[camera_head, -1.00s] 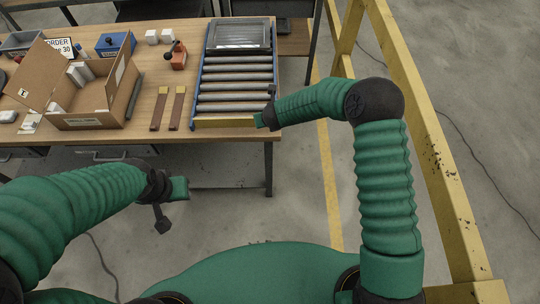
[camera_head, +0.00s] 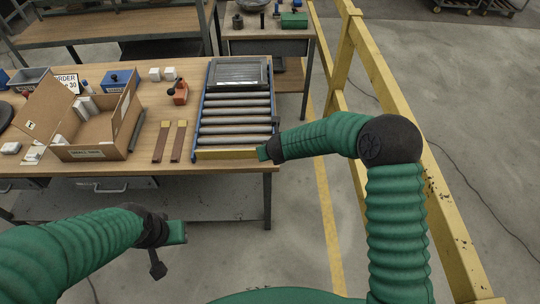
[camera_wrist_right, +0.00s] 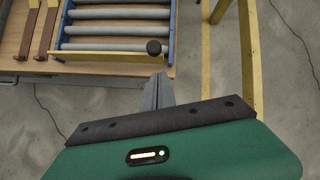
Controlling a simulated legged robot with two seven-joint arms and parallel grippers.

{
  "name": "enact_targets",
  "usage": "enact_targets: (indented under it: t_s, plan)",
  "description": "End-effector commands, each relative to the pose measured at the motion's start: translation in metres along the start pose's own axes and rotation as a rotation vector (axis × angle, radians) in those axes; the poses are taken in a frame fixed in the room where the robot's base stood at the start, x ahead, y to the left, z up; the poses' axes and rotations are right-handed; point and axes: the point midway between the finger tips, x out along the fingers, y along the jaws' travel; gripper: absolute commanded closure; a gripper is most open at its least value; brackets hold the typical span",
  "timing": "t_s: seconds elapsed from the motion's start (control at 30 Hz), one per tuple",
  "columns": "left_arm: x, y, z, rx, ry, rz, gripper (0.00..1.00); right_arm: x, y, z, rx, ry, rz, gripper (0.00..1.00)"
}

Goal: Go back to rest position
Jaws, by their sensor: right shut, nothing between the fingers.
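My right gripper (camera_wrist_right: 158,88) is shut and empty in the right wrist view, its narrow grey fingers pointing toward the table's front edge. In the head view its dark tip (camera_head: 276,122) shows by the right front corner of the roller rack (camera_head: 228,154); I cannot tell whether they touch. My left gripper (camera_head: 157,270) is in front of the table at the lower left, with its dark end pointing down. Its fingers are too small to tell open from shut. I see nothing hanging from either gripper.
The wooden table (camera_head: 225,168) bears an open cardboard box (camera_head: 95,152), two brown strips (camera_head: 170,140), an orange tool (camera_head: 179,92) and a blue box (camera_head: 118,80). A yellow rail (camera_head: 375,70) runs along the right. Floor shows between table and rail.

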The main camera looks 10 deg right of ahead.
Motion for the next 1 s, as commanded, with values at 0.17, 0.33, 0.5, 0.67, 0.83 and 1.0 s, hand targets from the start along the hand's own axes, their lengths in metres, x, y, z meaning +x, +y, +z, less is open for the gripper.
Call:
enact_targets:
  t_s: [0.17,0.33,0.5,0.67,0.83,1.0]
  plan:
    - [-0.008,0.0,-0.002,0.001,0.0,0.0,0.66,-0.033,-0.003,0.013,0.0,-0.003,0.0,1.0]
    - [-0.009,0.0,-0.002,0.001,0.0,0.0,0.66,-0.045,-0.003,0.016,-0.001,-0.001,0.0,1.0]
    - [-0.009,0.0,-0.002,0.0,0.0,0.0,0.66,-0.048,-0.003,0.018,-0.074,-0.014,0.002,1.0]
    - [-0.009,0.0,-0.002,0.0,0.0,0.0,0.66,-0.09,-0.004,0.016,-0.771,-0.114,0.024,1.0]
    - [-0.009,0.0,-0.002,0.0,0.0,0.0,0.66,-0.164,-0.017,-0.069,-1.939,-0.111,0.154,1.0]
    - [-0.009,0.0,-0.002,0.0,0.0,0.0,0.66,-0.218,-0.051,-0.17,-2.688,-0.055,0.423,1.0]
